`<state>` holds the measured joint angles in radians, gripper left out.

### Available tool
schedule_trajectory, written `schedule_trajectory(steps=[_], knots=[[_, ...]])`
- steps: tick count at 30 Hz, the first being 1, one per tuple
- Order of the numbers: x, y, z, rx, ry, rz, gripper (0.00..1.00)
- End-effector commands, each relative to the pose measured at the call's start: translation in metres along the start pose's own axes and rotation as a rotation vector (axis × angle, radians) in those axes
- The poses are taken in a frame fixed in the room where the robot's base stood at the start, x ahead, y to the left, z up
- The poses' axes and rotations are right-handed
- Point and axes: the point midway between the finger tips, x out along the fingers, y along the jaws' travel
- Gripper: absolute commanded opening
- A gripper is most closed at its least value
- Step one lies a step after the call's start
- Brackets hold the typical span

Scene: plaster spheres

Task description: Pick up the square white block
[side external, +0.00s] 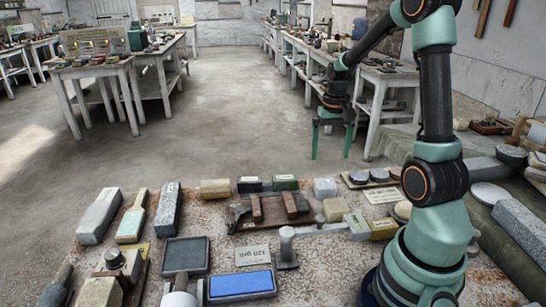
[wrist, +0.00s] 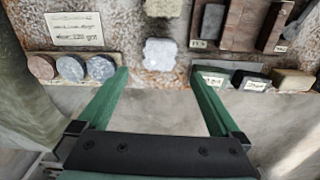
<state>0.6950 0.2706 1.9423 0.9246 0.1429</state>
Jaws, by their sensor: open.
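The square white block (side external: 325,188) is a small, pale, rough-surfaced cube standing near the far edge of the bench. In the wrist view the block (wrist: 160,53) lies between the lines of the two fingers, just beyond their tips. My gripper (side external: 331,156) has two green fingers pointing down, above and behind the block in the side view. The gripper (wrist: 158,73) is open and empty, with a wide gap between its fingers. It appears apart from the block.
Round grey discs (wrist: 72,69) and a paper label (wrist: 75,31) lie left of the block in the wrist view. Dark labelled blocks (wrist: 250,81) lie to its right. A wooden rack (side external: 270,210) stands near the block. The open floor (side external: 230,110) is beyond the bench edge.

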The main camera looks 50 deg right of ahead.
Motion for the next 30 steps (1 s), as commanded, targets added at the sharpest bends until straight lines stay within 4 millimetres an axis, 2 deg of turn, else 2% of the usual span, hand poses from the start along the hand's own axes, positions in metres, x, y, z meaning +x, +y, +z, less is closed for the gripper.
schedule_trajectory(steps=[12, 20, 30], knots=[[0.060, 0.002, 0.000, 0.007, -0.009, 0.001, 1.00], [0.077, 0.001, -0.002, 0.006, -0.007, 0.001, 1.00], [0.118, 0.000, -0.007, 0.006, -0.007, 0.001, 1.00]])
